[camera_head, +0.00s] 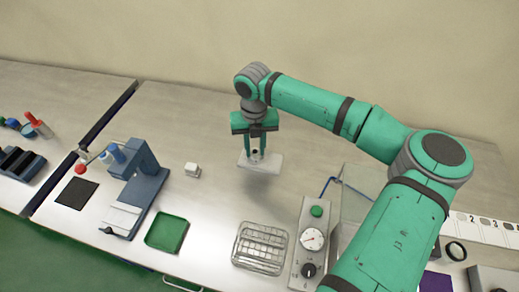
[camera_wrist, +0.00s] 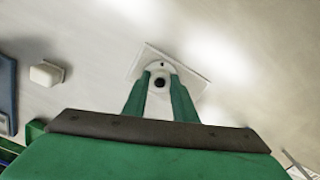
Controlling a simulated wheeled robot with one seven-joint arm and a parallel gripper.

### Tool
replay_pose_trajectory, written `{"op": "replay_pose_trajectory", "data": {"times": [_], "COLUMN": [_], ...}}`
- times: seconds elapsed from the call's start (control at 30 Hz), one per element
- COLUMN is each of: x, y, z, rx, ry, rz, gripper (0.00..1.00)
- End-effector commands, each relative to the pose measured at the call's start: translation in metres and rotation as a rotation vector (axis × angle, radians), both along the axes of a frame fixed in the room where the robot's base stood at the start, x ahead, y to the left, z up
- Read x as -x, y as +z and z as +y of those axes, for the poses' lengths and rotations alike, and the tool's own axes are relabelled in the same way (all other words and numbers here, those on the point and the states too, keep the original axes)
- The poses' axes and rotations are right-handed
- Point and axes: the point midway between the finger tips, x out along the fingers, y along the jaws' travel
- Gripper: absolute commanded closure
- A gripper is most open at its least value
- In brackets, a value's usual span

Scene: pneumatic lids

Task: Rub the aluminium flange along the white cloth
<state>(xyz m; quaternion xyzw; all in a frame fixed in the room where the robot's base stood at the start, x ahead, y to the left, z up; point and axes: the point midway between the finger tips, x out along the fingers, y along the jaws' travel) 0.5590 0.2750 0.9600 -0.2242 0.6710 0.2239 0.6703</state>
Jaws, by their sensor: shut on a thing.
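The white cloth (camera_wrist: 191,77) lies flat on the bench as a pale rectangle under my gripper; it also shows in the head view (camera_head: 271,163). My gripper (camera_head: 257,152) points down and is shut on the aluminium flange (camera_wrist: 158,68), a small pale round piece with a dark hole. In the wrist view the flange sits between the two green fingertips, over the cloth. The fingers hide part of the flange and of the cloth. I cannot tell whether the flange touches the cloth.
A small white block (camera_head: 192,170) stands left of the cloth. A blue press (camera_head: 147,185), a green tray (camera_head: 167,234), a wire basket (camera_head: 261,247) and a gauge panel (camera_head: 312,238) stand nearer the front. The bench around the cloth is clear.

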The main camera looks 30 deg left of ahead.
Motion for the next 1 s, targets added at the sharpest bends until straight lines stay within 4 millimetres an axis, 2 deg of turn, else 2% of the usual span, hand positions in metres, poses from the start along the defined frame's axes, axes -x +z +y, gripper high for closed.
{"op": "replay_pose_trajectory", "data": {"times": [0.1,0.2,0.7,1.0], "x": [0.001,0.002,0.000,0.003], "y": [-0.001,-0.001,0.000,-0.001], "z": [0.006,0.004,-0.021,-0.025], "rx": [0.000,-0.001,0.000,-0.001], "ry": [0.001,0.006,0.005,0.023], "rz": [0.000,0.001,0.000,0.001], "gripper": [1.00,1.00,1.00,1.00]}}
